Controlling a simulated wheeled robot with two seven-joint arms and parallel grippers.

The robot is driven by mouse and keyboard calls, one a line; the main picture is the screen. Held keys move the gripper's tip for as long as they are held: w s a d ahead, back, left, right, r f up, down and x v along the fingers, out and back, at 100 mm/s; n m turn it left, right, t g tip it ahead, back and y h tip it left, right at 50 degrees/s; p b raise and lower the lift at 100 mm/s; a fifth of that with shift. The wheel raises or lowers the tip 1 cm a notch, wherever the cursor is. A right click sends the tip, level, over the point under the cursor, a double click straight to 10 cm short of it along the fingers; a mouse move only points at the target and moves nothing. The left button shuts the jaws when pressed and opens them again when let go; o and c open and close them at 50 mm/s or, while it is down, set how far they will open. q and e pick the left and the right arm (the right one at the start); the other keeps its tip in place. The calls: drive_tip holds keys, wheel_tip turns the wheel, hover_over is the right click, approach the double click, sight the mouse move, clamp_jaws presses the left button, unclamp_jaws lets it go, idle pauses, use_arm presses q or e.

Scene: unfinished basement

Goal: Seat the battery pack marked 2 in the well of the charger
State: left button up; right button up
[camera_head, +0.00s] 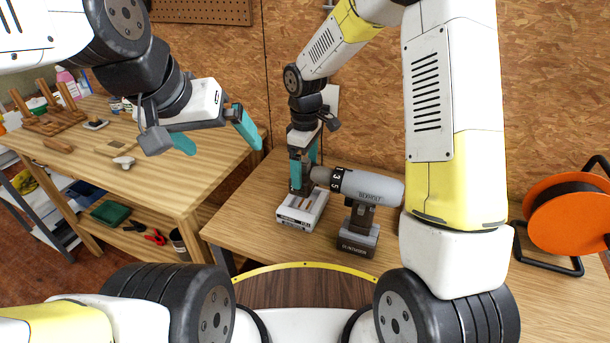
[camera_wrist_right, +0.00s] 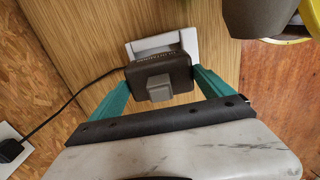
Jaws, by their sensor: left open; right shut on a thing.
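The charger (camera_head: 297,216) is a pale box on the near workbench; its edge shows in the right wrist view (camera_wrist_right: 145,46). My right gripper (camera_head: 303,172) is above the charger, pointing down. Its teal fingers are shut on a dark battery pack (camera_wrist_right: 163,70) with a grey raised block on top. The pack is over the charger's far part in the head view, its lower end at or just above the charger. I cannot tell whether it touches or sits in the well, which is hidden. Its number is not readable. My left gripper (camera_head: 217,136) is open and empty.
A grey cordless drill (camera_head: 372,188) stands right of the charger, close to my right gripper. An orange cable reel (camera_head: 568,215) is at the far right. Another workbench (camera_head: 150,185) with small items stands at the left. A black cable (camera_wrist_right: 85,87) runs beside the charger.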

drive_tip(key=shift+f, duration=3.35)
drive_tip(key=shift+f, duration=0.15)
drive_tip(key=o, duration=1.7)
wheel_tip(320, 180, up, 12)
drive_tip(key=shift+r, duration=0.1)
drive_tip(key=s+d+r+m+t, duration=0.2)
drive_tip(key=s+d+r+m, duration=0.2)
drive_tip(key=s, duration=0.3)
drive_tip(key=s+d+r+m+t+y, duration=0.1)
drive_tip(key=s+d+r+m+t, duration=0.1)
drive_tip(key=s+d+r+m, duration=0.2)
drive_tip(key=s+d+r+m+t+y, duration=0.1)
drive_tip(key=s+d+r+m+t, duration=0.1)
drive_tip(key=s+d+r+m, duration=0.2)
drive_tip(key=shift+s+d+r+m, duration=0.15)
drive_tip(key=shift+s+d+r, duration=0.2)
drive_tip(key=shift+s+r, duration=0.55)
drive_tip(key=shift+s+d+r+m, duration=0.1)
drive_tip(key=shift+s+d+r, duration=0.4)
drive_tip(key=shift+s, duration=0.7)
drive_tip(key=shift+s+d+r+m, duration=0.15)
drive_tip(key=shift+s+d+r, duration=0.1)
drive_tip(key=shift+s+r, duration=0.7)
